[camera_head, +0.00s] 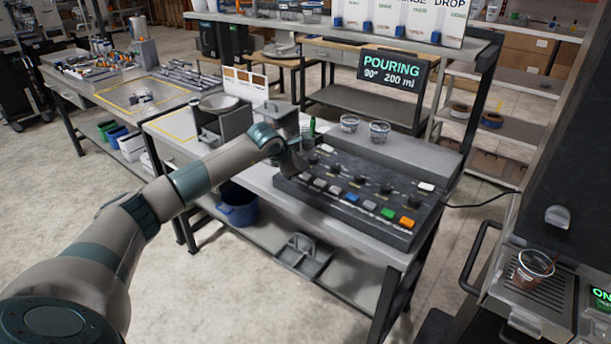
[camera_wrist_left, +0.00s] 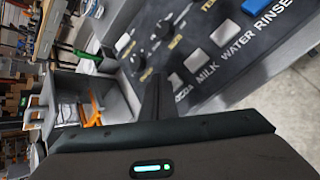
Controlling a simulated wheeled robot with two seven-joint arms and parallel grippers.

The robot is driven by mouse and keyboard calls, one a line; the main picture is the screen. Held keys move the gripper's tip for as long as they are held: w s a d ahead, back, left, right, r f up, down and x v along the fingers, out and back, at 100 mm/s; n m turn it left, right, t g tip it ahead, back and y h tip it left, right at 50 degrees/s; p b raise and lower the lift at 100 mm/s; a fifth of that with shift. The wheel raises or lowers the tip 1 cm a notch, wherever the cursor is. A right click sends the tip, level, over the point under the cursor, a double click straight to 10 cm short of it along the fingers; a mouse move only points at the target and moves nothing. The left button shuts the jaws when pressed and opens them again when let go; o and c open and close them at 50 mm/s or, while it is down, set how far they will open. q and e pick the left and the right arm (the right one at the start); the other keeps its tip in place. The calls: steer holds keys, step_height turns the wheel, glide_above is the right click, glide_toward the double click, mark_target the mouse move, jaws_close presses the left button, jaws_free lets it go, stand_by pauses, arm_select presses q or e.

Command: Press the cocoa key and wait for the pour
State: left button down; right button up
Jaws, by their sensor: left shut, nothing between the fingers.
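The dark control panel (camera_head: 350,195) lies on the grey bench, with knobs and coloured keys. A display (camera_head: 391,78) above it reads "POURING 90° 200 ml". My left gripper (camera_head: 297,166) is over the panel's left end. In the left wrist view its shut fingers (camera_wrist_left: 152,92) are empty and point at the panel near the label "COCOA" (camera_wrist_left: 183,92). A small pale key (camera_wrist_left: 175,81) sits by that label, close to the fingers; I cannot tell whether they touch it. A cup (camera_head: 533,268) with dark brown contents stands on the drip grille at right. My right gripper is out of view.
Two clear cups (camera_head: 379,131) stand behind the panel. A grey open-topped box (camera_head: 222,122) is left of my gripper. A blue bucket (camera_head: 238,207) sits on the lower shelf. A black cable (camera_head: 478,204) runs right from the panel.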

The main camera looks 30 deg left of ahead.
arm_select(q)
steer(key=shift+r+p, duration=0.85)
steer(key=shift+r, duration=1.65)
